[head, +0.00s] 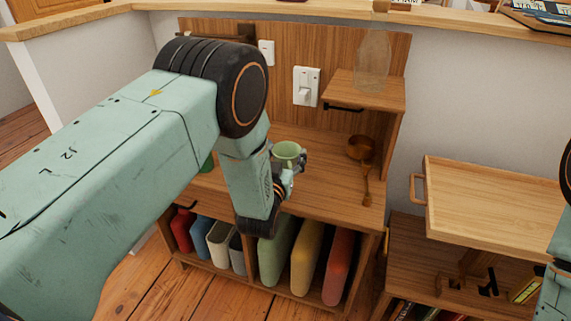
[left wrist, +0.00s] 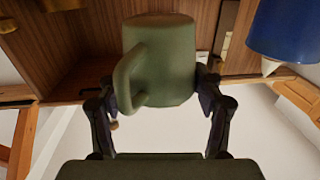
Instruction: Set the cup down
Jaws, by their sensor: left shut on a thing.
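A green cup (head: 286,149) is held upright over the wooden shelf top (head: 325,196) in the head view. My left gripper (head: 291,166) is shut on it, below its rim. In the left wrist view the cup (left wrist: 168,62) sits between the two fingers (left wrist: 160,95), with its handle turned to the left of the picture. I cannot tell whether the cup's base touches the shelf top. My right gripper is not in view; only a piece of my right arm shows at the right edge.
A brass ladle (head: 366,190) and a copper-coloured pan (head: 361,148) are right of the cup. A raised shelf (head: 366,91) carries a clear bottle (head: 373,58). A wooden tray (head: 494,205) stands further right. A blue object (left wrist: 297,32) shows in the wrist view.

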